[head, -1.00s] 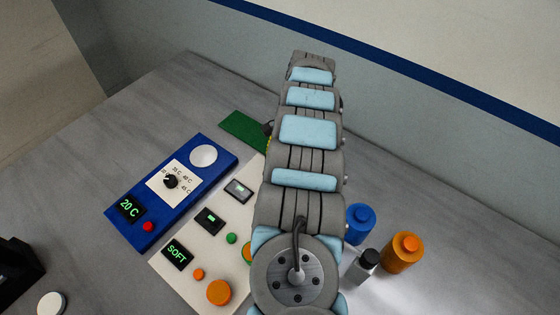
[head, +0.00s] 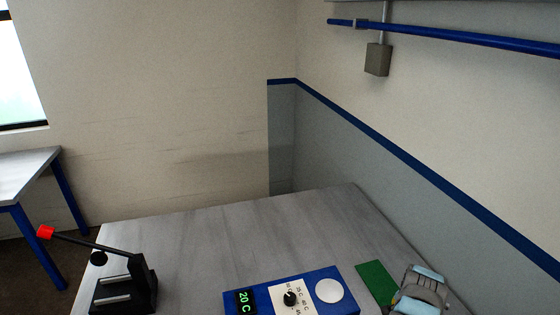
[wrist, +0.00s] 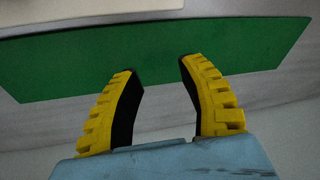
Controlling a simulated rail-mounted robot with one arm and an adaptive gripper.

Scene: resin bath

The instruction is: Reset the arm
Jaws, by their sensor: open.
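My gripper (wrist: 160,75) is open in the wrist view, its two yellow-and-black fingers apart with nothing between them. The fingertips are over or near a flat green mat (wrist: 60,65) on the grey table; I cannot tell the height. In the head view the green mat (head: 375,282) lies near the table's wall-side edge. Part of my grey and light-blue arm shows at the bottom right there, and the gripper's fingers are not visible in that view.
A blue control unit (head: 262,302) with a dial and a "20 C" display sits left of the mat. A black lever device (head: 125,292) with a red-tipped handle stands at the table's left. The grey table (head: 210,240) is clear behind them. A wall borders the right.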

